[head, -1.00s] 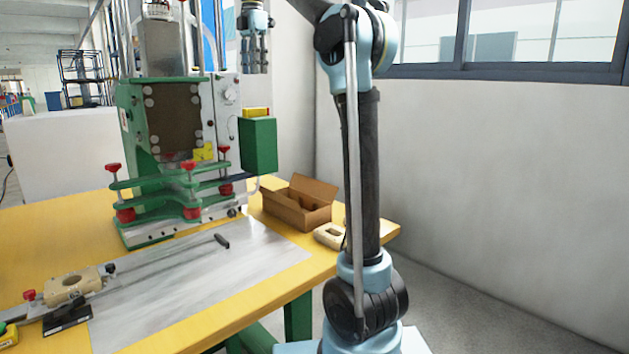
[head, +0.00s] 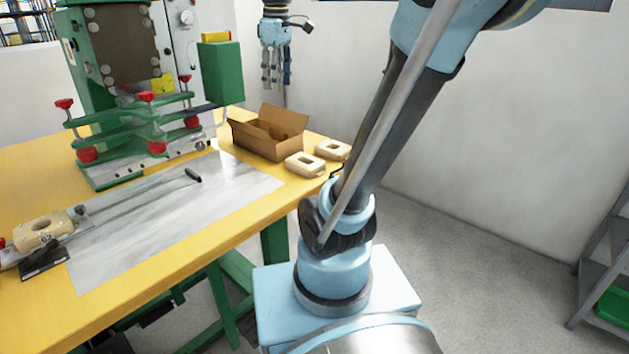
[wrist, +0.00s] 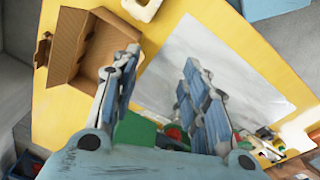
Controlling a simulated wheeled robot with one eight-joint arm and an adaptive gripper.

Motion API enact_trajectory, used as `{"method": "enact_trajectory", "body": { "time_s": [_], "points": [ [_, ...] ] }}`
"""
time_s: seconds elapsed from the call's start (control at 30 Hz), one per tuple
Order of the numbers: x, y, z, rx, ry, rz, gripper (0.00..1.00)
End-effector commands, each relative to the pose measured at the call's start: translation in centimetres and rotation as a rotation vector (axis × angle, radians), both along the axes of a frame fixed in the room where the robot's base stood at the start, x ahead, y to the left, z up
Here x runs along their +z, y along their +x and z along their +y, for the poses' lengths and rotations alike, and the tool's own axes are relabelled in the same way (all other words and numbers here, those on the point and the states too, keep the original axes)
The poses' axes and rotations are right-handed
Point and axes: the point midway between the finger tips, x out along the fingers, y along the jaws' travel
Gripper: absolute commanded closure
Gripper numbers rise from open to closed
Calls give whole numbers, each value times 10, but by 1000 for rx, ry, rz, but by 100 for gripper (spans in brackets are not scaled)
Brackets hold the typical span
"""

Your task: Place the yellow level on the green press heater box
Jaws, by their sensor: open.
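The yellow level (head: 216,37) lies on top of the green press heater box (head: 222,75), on the right side of the press. My gripper (head: 276,78) hangs to the right of the box, apart from the level, with its fingers pointing down and nothing visible between them. In the wrist view its two fingers (wrist: 157,75) are spread apart. Part of a green surface, probably the heater box (wrist: 135,131), shows low between them; I cannot make out the level there.
The green press stands on the yellow table (head: 188,250). An open cardboard box (head: 262,140) and two cream parts (head: 305,164) sit at the table's right edge. A metal sheet (head: 150,225) covers the front. A grey shelf (head: 607,240) stands at far right.

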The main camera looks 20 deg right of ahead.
Motion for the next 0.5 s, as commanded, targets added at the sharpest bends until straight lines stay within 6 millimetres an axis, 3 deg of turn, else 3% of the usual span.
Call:
{"method": "enact_trajectory", "body": {
  "time_s": [0.03,0.2,0.5],
  "points": [
    [-23,-14,-8,-69,7,-6,59],
    [-97,-59,-29,-318,36,-24,59],
    [-232,-134,-55,-733,93,-57,59]
  ]
}}
